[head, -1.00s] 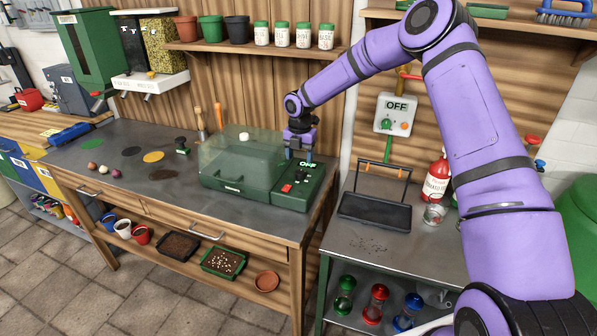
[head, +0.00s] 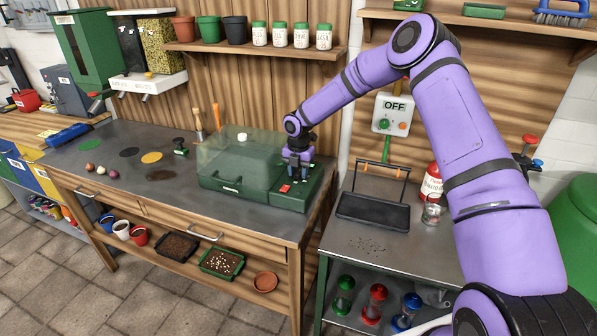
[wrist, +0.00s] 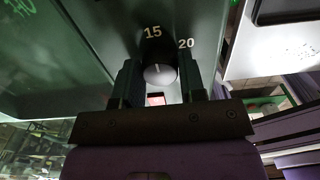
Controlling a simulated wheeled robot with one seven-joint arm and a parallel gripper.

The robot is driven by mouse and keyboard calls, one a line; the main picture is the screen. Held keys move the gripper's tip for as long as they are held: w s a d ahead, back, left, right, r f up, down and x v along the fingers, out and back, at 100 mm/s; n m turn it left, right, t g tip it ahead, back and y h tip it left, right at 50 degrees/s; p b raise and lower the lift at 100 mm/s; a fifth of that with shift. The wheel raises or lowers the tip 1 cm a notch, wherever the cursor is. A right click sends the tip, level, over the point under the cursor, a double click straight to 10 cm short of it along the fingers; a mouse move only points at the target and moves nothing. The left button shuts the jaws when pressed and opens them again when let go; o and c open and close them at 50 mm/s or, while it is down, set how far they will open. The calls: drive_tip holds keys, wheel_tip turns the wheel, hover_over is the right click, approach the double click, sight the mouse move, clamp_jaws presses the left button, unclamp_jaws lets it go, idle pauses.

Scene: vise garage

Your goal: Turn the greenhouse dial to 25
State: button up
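The greenhouse (head: 235,165) is a box with a clear green lid on the grey workbench, with a green control panel (head: 300,197) at its right. In the wrist view its dial (wrist: 160,73) is a dark round knob with a short white pointer line, aimed up near the number 15. The number 20 is to the right of 15; other marks are out of view or hidden. My gripper (head: 296,172) is over the panel and covers the dial in the head view. In the wrist view my gripper (wrist: 160,82) is open, its fingers apart on either side of the knob.
A red switch (head: 284,188) is on the panel, just left of my gripper. The clear lid stands close on the left. A wall box marked OFF (head: 394,113) and a black tray (head: 373,208) are to the right.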

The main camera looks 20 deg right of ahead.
drive_tip(key=shift+m, duration=0.4)
drive_tip(key=m, duration=0.4)
drive_tip(key=shift+m, duration=0.3)
drive_tip(key=m, duration=1.2)
drive_tip(key=shift+m, duration=0.4)
drive_tip(key=m, duration=0.5)
drive_tip(key=shift+m, duration=0.4)
drive_tip(key=o, duration=0.9)
drive_tip(key=shift+r, duration=0.1)
